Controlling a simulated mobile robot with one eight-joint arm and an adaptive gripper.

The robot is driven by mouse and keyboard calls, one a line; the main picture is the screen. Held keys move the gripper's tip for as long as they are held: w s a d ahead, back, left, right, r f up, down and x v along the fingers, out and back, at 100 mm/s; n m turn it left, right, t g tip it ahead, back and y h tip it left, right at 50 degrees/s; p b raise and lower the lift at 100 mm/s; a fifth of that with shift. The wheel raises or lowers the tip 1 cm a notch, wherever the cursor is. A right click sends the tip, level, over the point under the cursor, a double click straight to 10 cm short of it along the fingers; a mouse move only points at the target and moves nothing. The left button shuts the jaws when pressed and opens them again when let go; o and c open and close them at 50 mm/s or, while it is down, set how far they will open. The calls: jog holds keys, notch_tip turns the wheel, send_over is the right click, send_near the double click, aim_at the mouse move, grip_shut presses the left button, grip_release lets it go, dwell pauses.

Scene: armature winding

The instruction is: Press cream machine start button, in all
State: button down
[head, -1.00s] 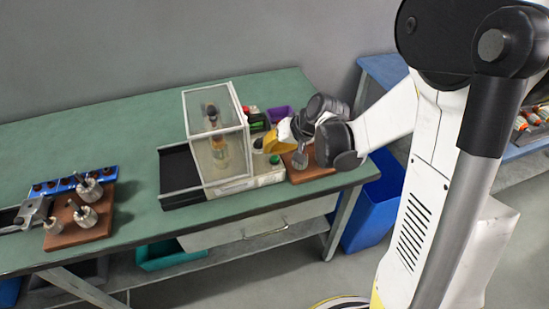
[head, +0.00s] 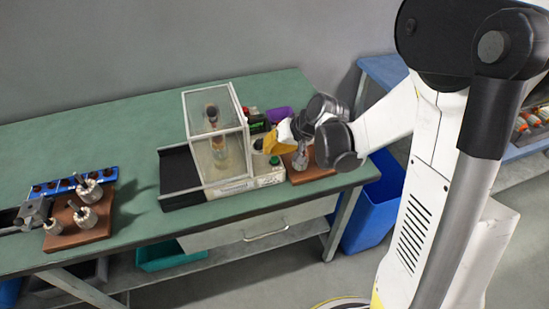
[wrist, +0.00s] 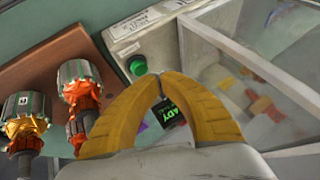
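The cream machine (head: 268,177) stands on the green bench with a clear box-shaped guard (head: 205,160) on it. Its green start button (head: 274,160) shows on the top at the right end. In the wrist view the button (wrist: 137,65) is just beyond and slightly left of my fingertips. My gripper (wrist: 158,75) has yellow fingers whose tips meet, with nothing seen between them. In the head view my gripper (head: 272,146) is over the machine's right end, close to the button. I cannot tell whether it touches. A dark display (wrist: 168,112) reading "ADY" in green shows between the fingers.
A brown board (wrist: 45,70) with armatures (wrist: 80,85) stands close beside the machine, left of my fingers in the wrist view. Another board (head: 80,235) with several armatures is at the bench's left. A purple bin (head: 280,115) sits behind my gripper. The bench's middle left is clear.

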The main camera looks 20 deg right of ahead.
jog(key=shift+f, duration=0.1)
jog(key=shift+f+b, duration=0.35)
jog(key=shift+b, duration=0.05)
